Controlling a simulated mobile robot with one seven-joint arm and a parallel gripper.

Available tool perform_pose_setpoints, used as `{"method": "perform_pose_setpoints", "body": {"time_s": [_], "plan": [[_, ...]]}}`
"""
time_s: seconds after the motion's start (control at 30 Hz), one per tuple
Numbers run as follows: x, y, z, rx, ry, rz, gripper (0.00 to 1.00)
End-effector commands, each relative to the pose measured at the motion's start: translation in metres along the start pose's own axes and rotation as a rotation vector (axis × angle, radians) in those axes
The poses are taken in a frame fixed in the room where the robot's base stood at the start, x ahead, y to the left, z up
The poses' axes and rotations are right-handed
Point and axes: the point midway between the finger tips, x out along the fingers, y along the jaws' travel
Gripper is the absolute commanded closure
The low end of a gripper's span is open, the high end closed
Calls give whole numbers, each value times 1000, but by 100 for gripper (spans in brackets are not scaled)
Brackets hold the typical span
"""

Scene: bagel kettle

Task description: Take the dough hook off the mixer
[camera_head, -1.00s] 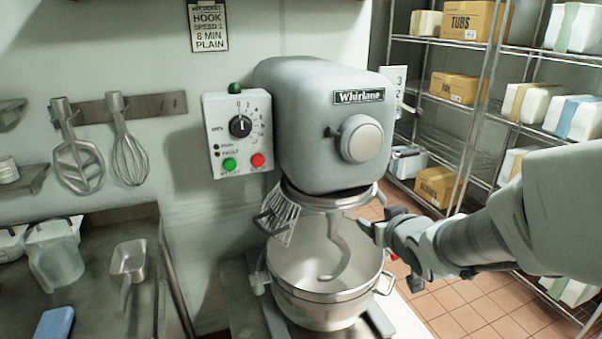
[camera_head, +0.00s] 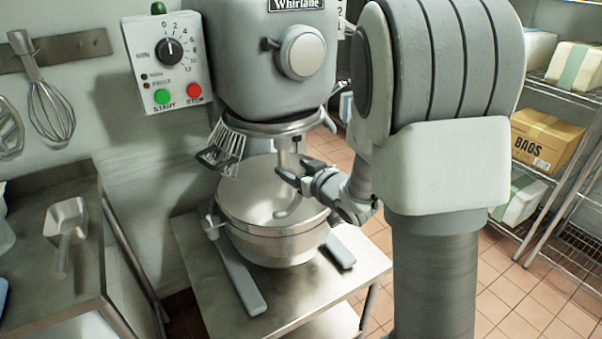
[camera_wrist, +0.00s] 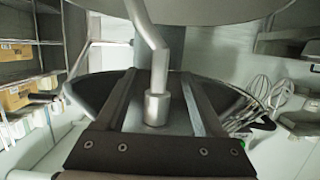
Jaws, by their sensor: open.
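The grey mixer (camera_head: 268,60) stands with the dough hook (camera_head: 291,206) hanging from its head into the metal bowl (camera_head: 270,225). My gripper (camera_head: 285,171) has come in from the right, above the bowl rim and at the upper part of the hook; it partly hides the shank. In the wrist view, which looks upside down, the hook's shank and collar (camera_wrist: 157,108) stand between the two open fingers of my gripper (camera_wrist: 163,82). Gaps show on both sides, so the fingers look apart from the hook there.
A wire guard (camera_head: 227,148) sits swung to the left of the hook. The control box (camera_head: 168,60) is on the wall at left. A steel table with a scoop (camera_head: 66,225) is at left. Shelves with boxes (camera_head: 545,138) stand at right.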

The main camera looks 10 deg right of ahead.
Motion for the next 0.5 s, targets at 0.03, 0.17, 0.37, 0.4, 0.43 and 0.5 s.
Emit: {"method": "perform_pose_setpoints", "body": {"time_s": [0.03, 0.17, 0.37, 0.4, 0.43, 0.5], "plan": [[7, -1, 1, -1, -1, -2, 30], [23, 0, 2, -2, 0, -1, 30], [44, 0, 2, -2, 0, 0, 30], [47, 0, 2, -2, -1, 0, 30], [50, 0, 2, -2, 0, -1, 30], [54, 0, 1, -2, 0, -1, 30]]}}
